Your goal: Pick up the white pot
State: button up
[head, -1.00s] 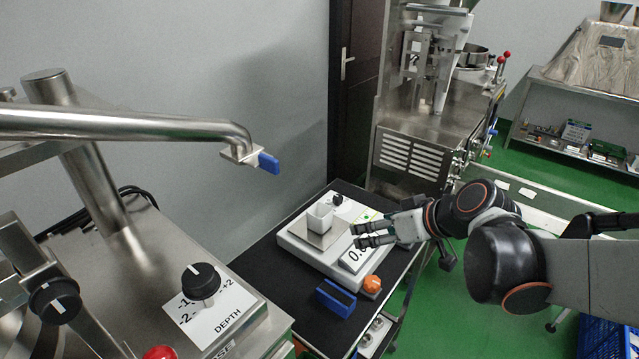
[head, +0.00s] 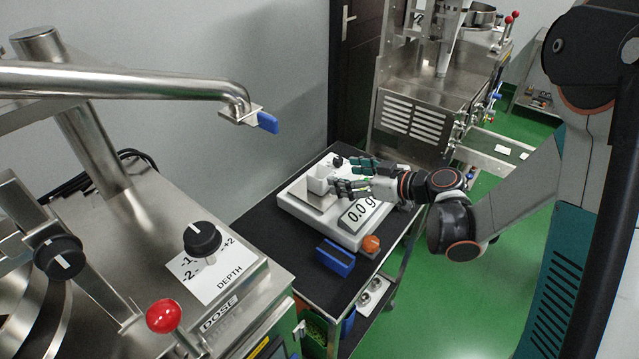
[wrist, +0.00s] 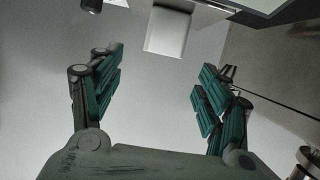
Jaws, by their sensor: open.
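The white pot (head: 317,181) is a small, square white cup standing on the metal plate of the white scale (head: 296,213). In the head view my gripper (head: 343,174) is just right of the pot, its fingers pointing left toward it. One finger partly covers the pot's right side. In the wrist view the pot (wrist: 168,32) shows at the top, between and beyond the fingertips of my gripper (wrist: 160,62). My gripper is open and holds nothing. I see no clear contact with the pot.
The scale stands on a black-topped cart (head: 265,232) against the grey wall, its display (head: 361,211) reading 0.0 g. A blue block (head: 335,257) and an orange knob (head: 371,244) are in front. A steel pipe with a blue handle (head: 267,122) reaches in from the left.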

aim_at(312, 173)
jog(key=x, duration=0.4)
jog(key=shift+a+f+b, duration=0.1)
jog(key=shift+b, duration=0.3)
jog(key=b+x, duration=0.1)
jog(key=x, duration=0.1)
jog(key=b+x, duration=0.1)
jog(key=x, duration=0.1)
jog(key=shift+a+f, duration=0.25)
jog(key=shift+f, duration=0.05)
jog(key=shift+w+a+f, duration=0.1)
jog(key=shift+w+a, duration=0.2)
jog(key=shift+a, duration=0.05)
jog(key=shift+c, duration=0.6)
jog(key=c, duration=0.9)
